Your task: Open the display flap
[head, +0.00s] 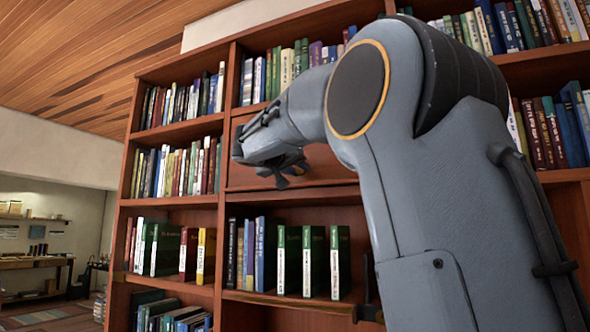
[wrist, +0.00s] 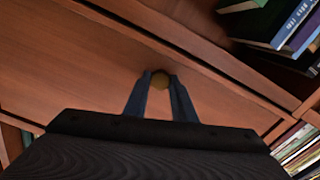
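The display flap (head: 238,172) is a plain reddish-brown wooden panel in the middle bay of the bookcase. It looks closed, in line with the shelf front. It also fills much of the wrist view (wrist: 75,75). A round brass-coloured knob (wrist: 161,78) stands on the flap near its edge. My gripper (wrist: 160,80) has its two dark fingers on either side of the knob, with little or no gap, and appears shut on it. In the head view my gripper (head: 284,178) is at the flap's front, and my arm hides the right part of the panel and the knob.
Books (head: 256,255) stand on the shelf below the flap, with several green volumes (head: 314,262) facing out. More books (head: 285,70) fill the shelf above. A side bay of books (head: 180,170) is to the left. Open floor (head: 50,316) shows at far left.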

